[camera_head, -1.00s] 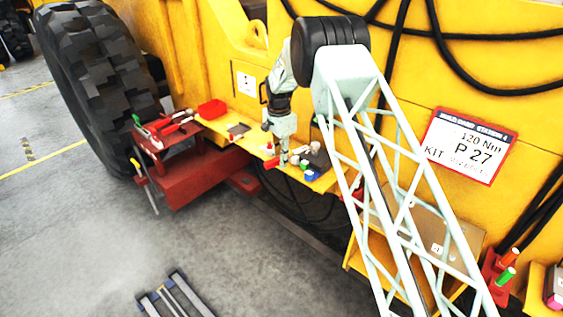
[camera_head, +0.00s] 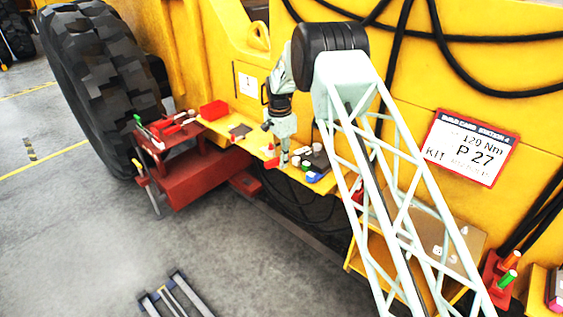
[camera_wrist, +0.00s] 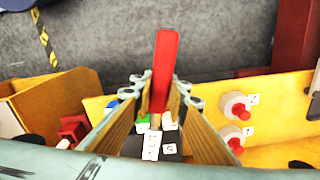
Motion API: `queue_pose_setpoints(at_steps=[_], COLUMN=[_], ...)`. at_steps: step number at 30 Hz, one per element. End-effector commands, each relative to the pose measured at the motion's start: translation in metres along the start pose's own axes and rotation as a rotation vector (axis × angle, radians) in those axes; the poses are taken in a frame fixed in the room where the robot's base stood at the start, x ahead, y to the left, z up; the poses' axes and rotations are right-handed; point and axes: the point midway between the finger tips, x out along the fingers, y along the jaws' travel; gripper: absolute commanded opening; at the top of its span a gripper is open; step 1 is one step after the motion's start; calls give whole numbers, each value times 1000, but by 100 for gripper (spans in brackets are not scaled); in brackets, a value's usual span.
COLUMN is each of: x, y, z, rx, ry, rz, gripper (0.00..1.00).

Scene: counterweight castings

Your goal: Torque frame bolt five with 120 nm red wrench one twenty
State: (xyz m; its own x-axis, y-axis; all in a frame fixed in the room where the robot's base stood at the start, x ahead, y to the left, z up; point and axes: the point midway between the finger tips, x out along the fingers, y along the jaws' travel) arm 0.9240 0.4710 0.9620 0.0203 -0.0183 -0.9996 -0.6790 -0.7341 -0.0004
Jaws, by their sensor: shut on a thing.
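My gripper (camera_wrist: 160,118) is shut on the red wrench (camera_wrist: 166,62), whose red handle rises between the fingers in the wrist view. In the head view my gripper (camera_head: 284,158) is low over the yellow ledge (camera_head: 250,135). Under the fingers in the wrist view is a dark block (camera_wrist: 135,150) with a white tag marked 5 (camera_wrist: 170,149). The wrench's lower end is hidden between the fingers, so I cannot tell whether it sits on a bolt. Two pale round parts with red tips, tagged 2 (camera_wrist: 236,105) and 1 (camera_wrist: 234,138), stand to the right.
A red tray (camera_head: 213,110) stands on the ledge. A red cart (camera_head: 190,175) with several tools stands beside the large tyre (camera_head: 95,85). The build card (camera_head: 470,147) reads 120 Nm, P 27. A red holder (camera_head: 498,277) has coloured handles. Grey floor is open at left.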

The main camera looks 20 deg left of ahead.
Motion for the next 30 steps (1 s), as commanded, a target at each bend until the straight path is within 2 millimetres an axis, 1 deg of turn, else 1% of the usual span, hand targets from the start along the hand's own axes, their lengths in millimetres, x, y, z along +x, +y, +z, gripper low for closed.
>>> queue_pose_setpoints(at_steps=[6,30], x=[-2,-2], y=[-6,-18], z=[0,-1], rx=[19,86], ry=[1,1], rz=[-4,-2], gripper=[0,0])
